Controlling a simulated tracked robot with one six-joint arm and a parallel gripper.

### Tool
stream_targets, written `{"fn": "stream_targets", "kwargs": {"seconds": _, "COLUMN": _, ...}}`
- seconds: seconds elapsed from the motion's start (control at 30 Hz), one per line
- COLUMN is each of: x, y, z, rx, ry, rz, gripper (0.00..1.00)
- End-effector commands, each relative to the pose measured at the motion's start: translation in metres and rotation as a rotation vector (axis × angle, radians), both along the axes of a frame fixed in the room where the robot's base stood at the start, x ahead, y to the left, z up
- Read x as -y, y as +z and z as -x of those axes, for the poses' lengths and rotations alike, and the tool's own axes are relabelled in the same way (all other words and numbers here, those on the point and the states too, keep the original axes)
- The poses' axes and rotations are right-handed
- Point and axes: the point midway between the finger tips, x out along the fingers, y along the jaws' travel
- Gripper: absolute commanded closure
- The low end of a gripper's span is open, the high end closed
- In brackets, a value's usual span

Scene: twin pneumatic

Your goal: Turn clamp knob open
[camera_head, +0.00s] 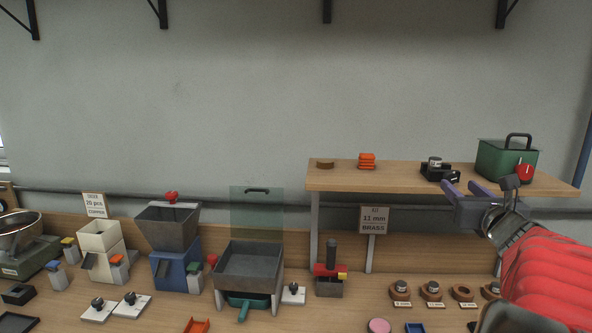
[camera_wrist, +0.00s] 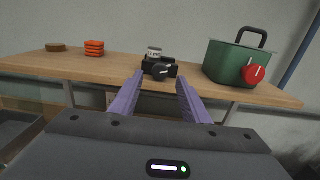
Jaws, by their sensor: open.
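A black clamp block (camera_head: 432,172) stands on the raised wooden shelf, with a silver ring-like piece (camera_wrist: 154,52) on top. Its black knob (camera_wrist: 161,71) faces me and carries a pale mark; it also shows at the block's lower right in the head view (camera_head: 453,178). My gripper (camera_head: 463,188) is open and empty, with purple fingers pointing toward the shelf. In the wrist view the knob appears between the fingertips (camera_wrist: 160,84), ahead of them. I see no contact, but the exact gap is hard to tell.
A green container (camera_head: 505,160) with a dark handle and red knob (camera_wrist: 254,74) stands to the right on the shelf. Orange stacked pieces (camera_head: 367,161) and a brown disc (camera_head: 325,165) lie to the left. The shelf edge (camera_head: 400,189) runs below the clamp.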

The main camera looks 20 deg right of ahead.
Motion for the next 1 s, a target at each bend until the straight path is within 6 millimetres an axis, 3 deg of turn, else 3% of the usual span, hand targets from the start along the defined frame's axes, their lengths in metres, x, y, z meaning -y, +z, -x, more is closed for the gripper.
{"fn": "stream_targets", "kwargs": {"seconds": 0.4, "x": 0.024, "y": 0.0, "z": -0.042, "rx": 0.0, "ry": 0.002, "rz": 0.0, "gripper": 0.58}}
{"fn": "stream_targets", "kwargs": {"seconds": 0.8, "x": 0.026, "y": 0.0, "z": -0.046, "rx": -0.001, "ry": 0.002, "rz": 0.001, "gripper": 0.58}}
{"fn": "stream_targets", "kwargs": {"seconds": 1.0, "x": 0.026, "y": 0.0, "z": -0.046, "rx": -0.001, "ry": 0.002, "rz": 0.001, "gripper": 0.72}}
